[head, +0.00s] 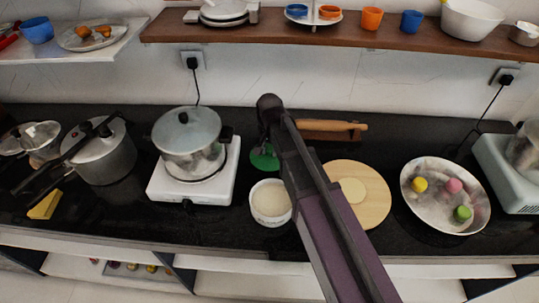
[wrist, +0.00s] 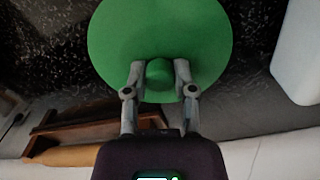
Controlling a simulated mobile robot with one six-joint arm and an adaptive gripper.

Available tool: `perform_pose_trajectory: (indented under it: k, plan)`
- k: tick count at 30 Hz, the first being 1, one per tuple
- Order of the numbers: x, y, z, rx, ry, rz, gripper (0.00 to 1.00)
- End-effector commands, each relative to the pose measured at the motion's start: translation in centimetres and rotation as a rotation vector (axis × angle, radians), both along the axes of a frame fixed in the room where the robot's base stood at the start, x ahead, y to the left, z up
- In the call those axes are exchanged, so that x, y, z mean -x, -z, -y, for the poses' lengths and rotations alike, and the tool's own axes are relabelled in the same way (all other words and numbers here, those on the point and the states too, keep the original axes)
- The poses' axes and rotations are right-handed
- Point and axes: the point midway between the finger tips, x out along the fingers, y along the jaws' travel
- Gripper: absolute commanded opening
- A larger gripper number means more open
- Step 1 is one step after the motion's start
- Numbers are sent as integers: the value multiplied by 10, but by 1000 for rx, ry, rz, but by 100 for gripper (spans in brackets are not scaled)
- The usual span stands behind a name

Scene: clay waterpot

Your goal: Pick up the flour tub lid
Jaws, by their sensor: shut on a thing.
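The flour tub lid is a round green disc with a green knob in its middle. It fills the top centre of the wrist view (wrist: 112,42), and part of it shows in the head view (head: 262,158), just behind the flour tub. My gripper (wrist: 160,68) has its two fingers on either side of the knob, shut on it. In the head view my arm hides part of the lid and most of the gripper. I cannot tell whether the lid touches the counter. The white flour tub (head: 257,209) stands uncovered with pale flour inside.
A rolling pin (head: 335,125) lies on a wooden stand by the wall. A round board (head: 372,195) with dough and a steel bowl (head: 475,220) with coloured balls are on the right. A pot (head: 187,135) on a white stove (head: 163,190) is left of the tub.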

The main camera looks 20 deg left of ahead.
Motion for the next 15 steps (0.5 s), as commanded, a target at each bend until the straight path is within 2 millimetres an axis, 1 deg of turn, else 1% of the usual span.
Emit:
perform_pose_trajectory:
  k: [8,15]
  plan:
    - [0,-1,0,-1,0,0,0]
    - [0,-10,0,-1,0,0,0]
